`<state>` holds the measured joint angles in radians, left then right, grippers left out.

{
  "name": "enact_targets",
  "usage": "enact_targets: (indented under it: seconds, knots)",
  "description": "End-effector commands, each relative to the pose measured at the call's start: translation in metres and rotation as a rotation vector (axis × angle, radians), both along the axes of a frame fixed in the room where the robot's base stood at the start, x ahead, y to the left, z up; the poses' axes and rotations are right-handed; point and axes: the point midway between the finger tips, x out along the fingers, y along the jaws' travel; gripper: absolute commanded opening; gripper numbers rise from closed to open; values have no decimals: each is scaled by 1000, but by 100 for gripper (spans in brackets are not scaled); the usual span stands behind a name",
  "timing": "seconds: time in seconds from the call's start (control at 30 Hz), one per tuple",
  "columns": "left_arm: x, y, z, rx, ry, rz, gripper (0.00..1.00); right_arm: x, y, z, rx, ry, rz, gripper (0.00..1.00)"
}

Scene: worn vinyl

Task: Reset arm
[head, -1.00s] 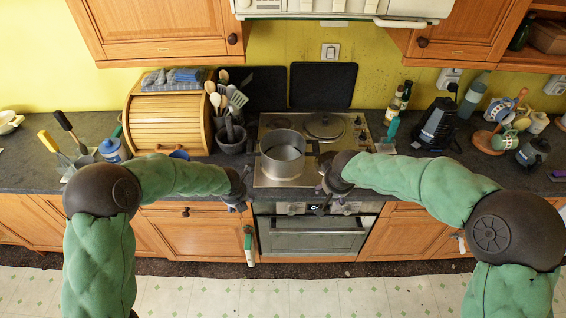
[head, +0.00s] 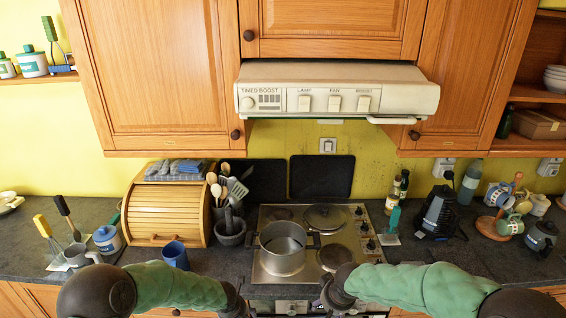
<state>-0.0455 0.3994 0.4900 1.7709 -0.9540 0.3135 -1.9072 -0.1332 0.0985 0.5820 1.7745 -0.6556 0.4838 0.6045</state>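My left arm comes in from the lower left, and its dark gripper (head: 240,306) hangs at the counter's front edge, left of the stove. My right arm comes in from the lower right, and its dark gripper (head: 324,301) is at the stove's front edge, right of the steel pot (head: 282,262). Both grippers are partly cut off by the bottom of the picture. Their fingers are too small and dark to tell open from shut. I see nothing clearly held in either one.
The pot stands on the stove (head: 262,277). A blue mug (head: 175,258) is just behind my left forearm, near the bread box (head: 165,213). A mortar (head: 230,232), coffee maker (head: 437,212) and mug rack (head: 505,215) line the counter. The range hood (head: 338,92) overhangs the stove.

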Motion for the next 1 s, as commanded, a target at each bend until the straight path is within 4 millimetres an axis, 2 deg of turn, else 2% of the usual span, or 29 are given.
enact_targets:
  seconds: [0.03,0.2,0.4,0.6,0.7,0.8,0.9,1.0]
  knots:
    - [-18,-6,-34,-70,58,123,66,-12,5,-41,28,43,10,66]
    - [-67,-25,-102,-297,243,623,66,-47,22,-131,135,129,23,66]
    - [-122,-41,-169,-472,459,1259,66,-94,35,-223,236,206,-6,66]
    - [-174,-46,-227,-553,630,1934,66,-146,40,-305,296,265,-69,66]
    - [-198,-44,-252,-560,679,2265,66,-173,40,-339,307,290,-107,66]
    - [-219,-40,-271,-552,698,2548,66,-196,38,-364,307,307,-137,66]
    - [-234,-37,-283,-540,696,2755,66,-212,36,-381,301,319,-158,66]
    - [-242,-34,-289,-532,687,2878,66,-221,34,-389,295,325,-171,66]
